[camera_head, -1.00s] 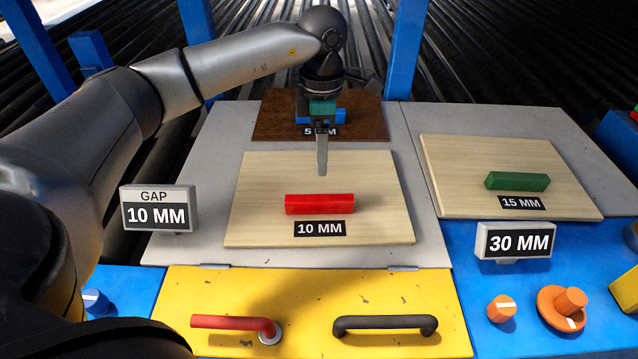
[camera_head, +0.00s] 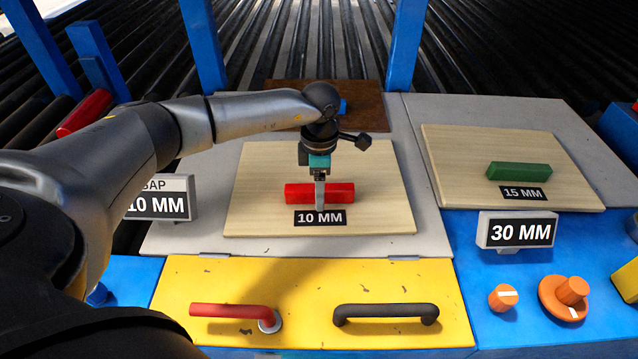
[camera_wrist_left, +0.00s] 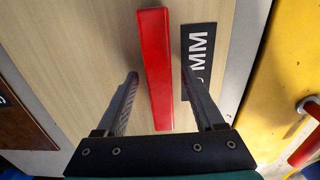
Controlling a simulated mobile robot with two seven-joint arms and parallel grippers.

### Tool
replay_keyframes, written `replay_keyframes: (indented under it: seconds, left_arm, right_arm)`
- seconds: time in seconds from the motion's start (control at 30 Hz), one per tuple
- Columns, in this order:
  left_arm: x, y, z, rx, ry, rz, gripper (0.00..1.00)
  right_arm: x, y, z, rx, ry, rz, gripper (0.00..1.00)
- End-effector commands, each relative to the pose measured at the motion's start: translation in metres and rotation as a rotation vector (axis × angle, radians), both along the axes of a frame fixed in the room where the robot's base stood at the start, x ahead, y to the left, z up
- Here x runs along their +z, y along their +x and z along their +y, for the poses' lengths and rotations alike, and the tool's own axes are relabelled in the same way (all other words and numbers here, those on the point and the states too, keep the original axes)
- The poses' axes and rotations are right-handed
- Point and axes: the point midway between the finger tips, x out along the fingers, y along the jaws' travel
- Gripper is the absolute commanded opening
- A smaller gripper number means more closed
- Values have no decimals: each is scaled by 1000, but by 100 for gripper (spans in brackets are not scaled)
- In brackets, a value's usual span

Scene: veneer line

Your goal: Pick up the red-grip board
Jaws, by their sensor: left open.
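The red-grip board (camera_head: 370,215) is a pale wooden panel labelled 10 MM, lying flat on the grey left panel in the head view. Its red grip (camera_head: 341,193) is a bar across the middle of the board. My left gripper (camera_head: 320,206) points down at the middle of the grip and hides part of it. In the left wrist view the open fingers (camera_wrist_left: 159,78) appear on either side of the red bar (camera_wrist_left: 156,60), with gaps on both sides. I cannot tell how deep the fingertips reach. My right gripper is not in view.
A dark brown board (camera_head: 365,105) lies behind, partly hidden by my arm. A pale green-grip board (camera_head: 460,185), labelled 15 MM, lies to the right. A yellow panel (camera_head: 315,280) with red and black handles is in front. Signs reading 10 MM (camera_head: 160,206) and 30 MM (camera_head: 519,232) stand nearby.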

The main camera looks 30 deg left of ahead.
Motion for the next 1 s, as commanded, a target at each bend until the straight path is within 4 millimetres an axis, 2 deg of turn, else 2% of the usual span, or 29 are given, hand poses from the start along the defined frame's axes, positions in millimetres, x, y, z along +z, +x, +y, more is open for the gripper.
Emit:
replay_keyframes:
  seconds: [0.27,0.87,1.0]
  left_arm:
    - [-2,0,0,0,0,-1,68]
    - [-2,0,0,0,0,-1,0]
    - [-2,0,0,0,0,-1,0]
  right_arm:
    - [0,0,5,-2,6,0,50]
    - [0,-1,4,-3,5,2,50]
    - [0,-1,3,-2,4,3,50]
